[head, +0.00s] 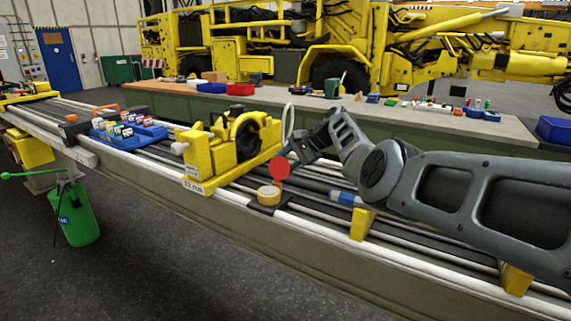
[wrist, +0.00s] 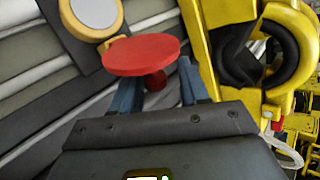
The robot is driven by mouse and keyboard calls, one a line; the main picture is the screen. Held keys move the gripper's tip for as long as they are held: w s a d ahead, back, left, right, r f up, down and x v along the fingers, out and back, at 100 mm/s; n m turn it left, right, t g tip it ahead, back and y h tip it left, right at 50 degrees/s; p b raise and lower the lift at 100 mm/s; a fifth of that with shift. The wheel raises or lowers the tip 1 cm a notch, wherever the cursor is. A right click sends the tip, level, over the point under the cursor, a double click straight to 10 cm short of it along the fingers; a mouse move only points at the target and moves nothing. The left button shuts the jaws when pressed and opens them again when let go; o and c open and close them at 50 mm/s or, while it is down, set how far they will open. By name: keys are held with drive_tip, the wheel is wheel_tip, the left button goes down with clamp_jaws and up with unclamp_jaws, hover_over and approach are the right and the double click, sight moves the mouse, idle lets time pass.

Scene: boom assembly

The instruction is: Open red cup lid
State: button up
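The red lid (head: 279,168) stands tipped up, its flat round face toward the head camera, above and slightly right of its yellow-orange cup (head: 268,195). The cup's mouth is uncovered and pale inside. In the wrist view, the lid (wrist: 140,55) is beside the cup (wrist: 93,14), with a small orange piece between them that looks like a hinge. My gripper (wrist: 158,78) has its two blue fingers apart, either side of the lid's red knob, with a gap visible at the right finger. In the head view, my gripper (head: 292,158) is just behind the lid, which partly hides it.
The cup sits on a long railed boom section (head: 230,205). A yellow bracket (head: 215,155) with a black ring stands close to its left. A blue tray (head: 130,135) of small parts lies farther left. A yellow block (head: 362,224) is to the right.

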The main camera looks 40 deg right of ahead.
drive_tip(key=shift+s, duration=0.1)
drive_tip(key=v, duration=0.7)
drive_tip(key=shift+r+p, duration=0.2)
drive_tip(key=shift+p, duration=0.1)
drive_tip(key=shift+s+d, duration=0.15)
drive_tip(key=shift+d, duration=0.05)
